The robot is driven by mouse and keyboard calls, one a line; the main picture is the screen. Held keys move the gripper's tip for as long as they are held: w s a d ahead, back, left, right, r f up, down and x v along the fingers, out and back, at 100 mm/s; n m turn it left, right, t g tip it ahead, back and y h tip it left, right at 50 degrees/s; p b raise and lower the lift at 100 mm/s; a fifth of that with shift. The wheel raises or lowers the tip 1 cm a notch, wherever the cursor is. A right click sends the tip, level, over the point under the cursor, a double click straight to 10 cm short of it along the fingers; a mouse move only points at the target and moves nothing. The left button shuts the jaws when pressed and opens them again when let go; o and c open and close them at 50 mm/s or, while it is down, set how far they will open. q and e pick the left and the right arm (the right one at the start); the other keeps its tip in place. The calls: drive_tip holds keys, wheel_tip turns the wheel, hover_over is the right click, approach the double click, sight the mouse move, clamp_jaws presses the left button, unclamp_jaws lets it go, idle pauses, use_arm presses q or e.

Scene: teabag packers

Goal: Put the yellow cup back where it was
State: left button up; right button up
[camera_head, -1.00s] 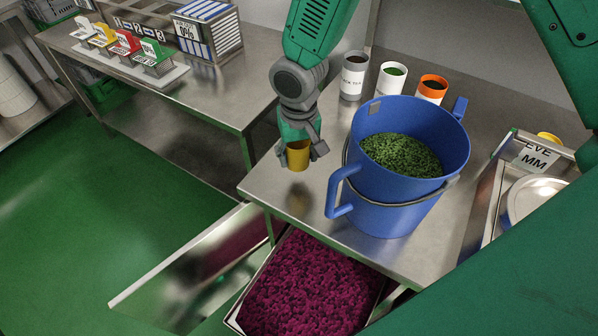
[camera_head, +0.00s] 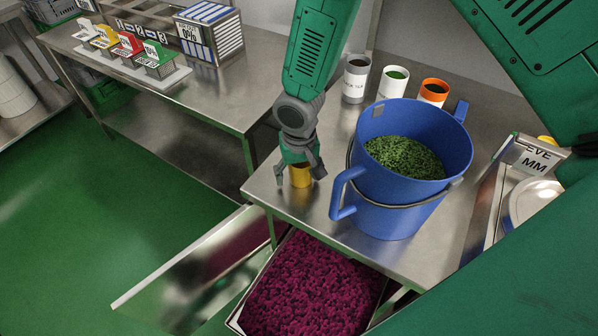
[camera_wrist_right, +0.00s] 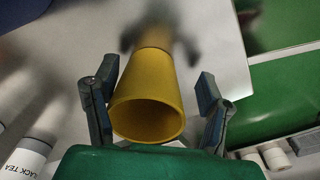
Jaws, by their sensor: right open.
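The yellow cup (camera_head: 300,176) stands upright near the left edge of the steel table (camera_head: 285,204), left of the blue bucket. My right gripper (camera_head: 301,172) points down over it with one finger on each side. In the right wrist view the yellow cup (camera_wrist_right: 147,100) shows its open mouth between the spread fingers of my right gripper (camera_wrist_right: 152,103). Gaps show between the cup and both fingers, so the gripper is open around it. The cup's base meets its blurred reflection on the table top. My left gripper does not show.
The blue bucket (camera_head: 402,212) with green leaves stands close to the right of the cup. Canisters (camera_head: 356,80) stand behind it. A bin of purple material (camera_head: 305,290) lies below the table's front edge. A second table with card holders (camera_head: 160,62) stands at the left.

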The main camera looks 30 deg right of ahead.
sight(298, 185)
drive_tip(key=shift+a+r, duration=0.25)
drive_tip(key=shift+r, duration=0.2)
wheel_tip(298, 185, up, 11)
drive_tip(key=shift+s, duration=0.25)
drive_tip(key=shift+d, duration=0.3)
